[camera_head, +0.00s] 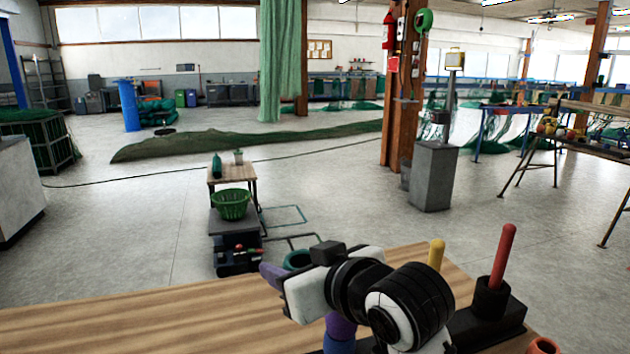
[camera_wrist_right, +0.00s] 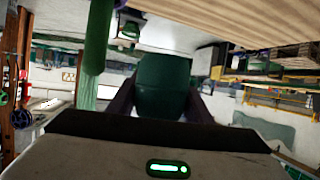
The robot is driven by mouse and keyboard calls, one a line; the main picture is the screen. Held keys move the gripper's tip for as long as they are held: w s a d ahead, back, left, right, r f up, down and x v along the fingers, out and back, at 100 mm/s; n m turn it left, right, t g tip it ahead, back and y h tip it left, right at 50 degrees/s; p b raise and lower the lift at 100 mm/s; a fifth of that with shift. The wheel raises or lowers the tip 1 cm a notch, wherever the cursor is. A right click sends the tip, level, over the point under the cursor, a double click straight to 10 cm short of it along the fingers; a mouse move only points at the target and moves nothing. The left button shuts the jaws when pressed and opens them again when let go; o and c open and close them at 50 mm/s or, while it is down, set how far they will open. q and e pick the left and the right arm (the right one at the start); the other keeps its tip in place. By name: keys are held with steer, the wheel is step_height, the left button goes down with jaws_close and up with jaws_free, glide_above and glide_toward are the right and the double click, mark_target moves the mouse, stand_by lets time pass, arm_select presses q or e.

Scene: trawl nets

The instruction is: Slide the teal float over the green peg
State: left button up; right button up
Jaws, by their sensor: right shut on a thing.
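The teal float (camera_head: 298,260) is between the fingers of my right gripper (camera_head: 291,266), which is shut on it above the far edge of the wooden table; the arm hides part of it. In the right wrist view the dark green-teal float (camera_wrist_right: 163,85) fills the space between the two dark fingers. A green peg (camera_wrist_right: 97,38) shows there to the left of the float, apart from it in the picture, its base out of frame. The green peg does not show in the head view, where my arm covers part of the table. My left gripper is not in view.
A yellow peg (camera_head: 436,255) and a red peg (camera_head: 503,255) stand at the right, the red one in a black base (camera_head: 490,298). A purple piece (camera_head: 340,327) is under my wrist. An orange float (camera_head: 543,346) is at the bottom right. The table's left side (camera_head: 130,325) is clear.

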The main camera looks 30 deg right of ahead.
arm_select(q)
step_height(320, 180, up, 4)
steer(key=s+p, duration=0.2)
steer(key=p, duration=0.3)
arm_select(e)
steer(key=d+r+n+y, duration=0.1)
steer(key=d+r, duration=0.7)
steer(key=r, duration=0.1)
arm_select(q)
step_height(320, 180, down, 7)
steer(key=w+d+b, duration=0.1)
steer(key=b, duration=0.8)
steer(key=shift+b, duration=0.35)
arm_select(e)
step_height(320, 180, down, 10)
steer(key=w, duration=0.1)
steer(key=shift+f, duration=0.15)
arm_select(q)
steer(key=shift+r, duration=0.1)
arm_select(e)
steer(key=shift+a, duration=0.1)
steer(key=o, duration=1.1)
steer(key=shift+o, duration=0.2)
